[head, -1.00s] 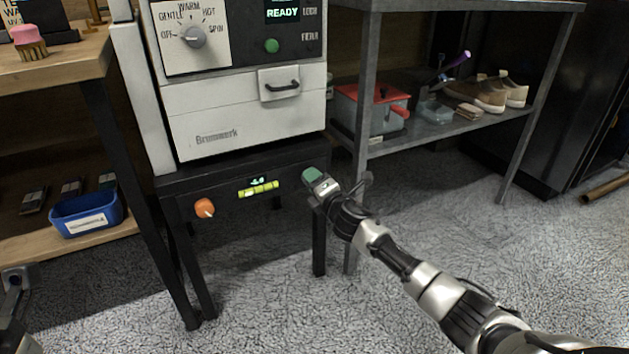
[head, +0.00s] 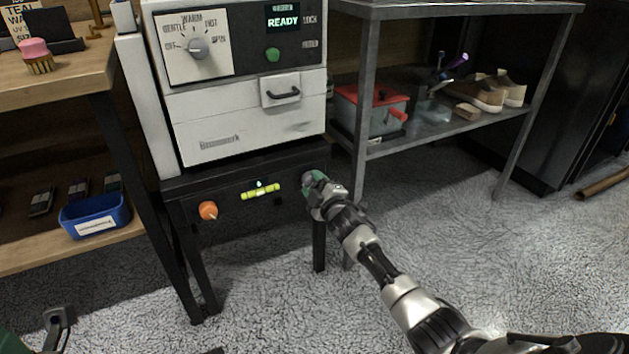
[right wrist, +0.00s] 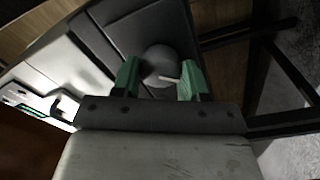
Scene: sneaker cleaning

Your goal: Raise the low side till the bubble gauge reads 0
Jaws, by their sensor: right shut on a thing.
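The white washing machine (head: 245,105) stands on a black stand (head: 240,170). The yellow bubble gauge (head: 261,192) is on the stand's front, with a small lit readout (head: 260,184) above it, too small to read surely. An orange knob (head: 208,210) is left of the gauge. My right gripper (head: 314,180) is at the stand's right front corner. In the right wrist view its green fingers are shut on a round grey knob (right wrist: 160,64) with a pale pointer line. In the head view that knob is hidden by the gripper. Part of my left gripper (head: 58,322) shows at the lower left; its jaws are unclear.
A metal shelf (head: 385,150) at right holds a red-grey box (head: 370,112) and tan shoes (head: 478,93). The floor in front is clear.

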